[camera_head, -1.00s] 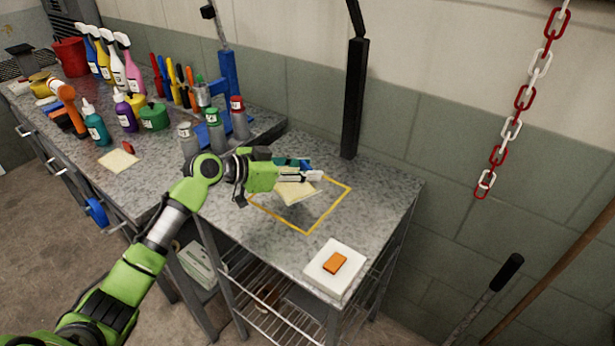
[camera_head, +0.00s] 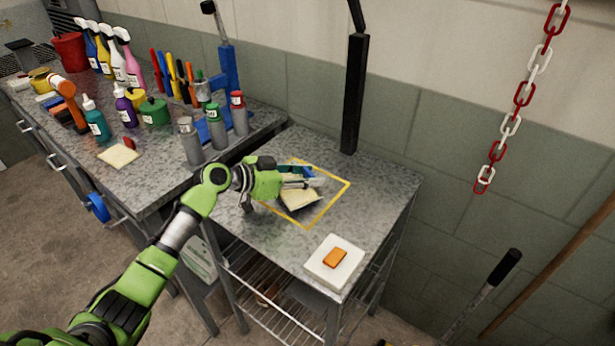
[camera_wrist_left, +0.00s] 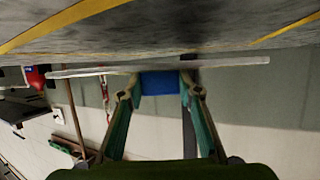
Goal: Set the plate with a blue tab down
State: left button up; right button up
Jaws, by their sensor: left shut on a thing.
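The pale plate (camera_head: 298,200) is over the area inside the yellow outline on the grey tabletop. Its blue tab (camera_wrist_left: 160,83) sits between the fingertips in the left wrist view, where the thin plate (camera_wrist_left: 235,63) shows nearly edge-on, close to the tabletop. Whether it touches the top I cannot tell. My left gripper (camera_head: 302,182) is shut on the tab and partly covers the plate in the head view. A dark shadow shows beside the plate's lower edge. My right gripper is not in view.
The yellow outline (camera_head: 328,206) marks the small table. A white block with an orange piece (camera_head: 335,258) lies at its front corner. A black post (camera_head: 354,95) stands behind. Bottles (camera_head: 214,130) and tools crowd the left bench. The tabletop right of the outline is clear.

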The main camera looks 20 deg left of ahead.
pick_arm(q)
jog(key=shift+s+f+b, duration=0.2)
jog(key=shift+f+b, duration=0.1)
jog(key=shift+f, duration=0.35)
jog(key=o, duration=1.2)
jog(key=shift+s+d+f, duration=0.1)
jog(key=shift+d+f, duration=0.05)
jog(key=shift+f, duration=0.05)
jog(key=shift+r+p, duration=0.5)
jog(key=shift+p, duration=0.2)
jog(key=shift+a+r, duration=0.1)
jog(key=shift+a, duration=0.15)
jog(key=v, duration=0.3)
jog(key=b+v, duration=0.1)
jog(key=v, duration=0.3)
jog(key=b+v, duration=0.1)
jog(key=v, duration=0.2)
jog(key=shift+a+r, duration=0.25)
jog(key=shift+r, duration=0.2)
jog(key=shift+s+a+r, duration=0.3)
jog(key=shift+s+r, duration=0.05)
jog(key=shift+r, duration=0.05)
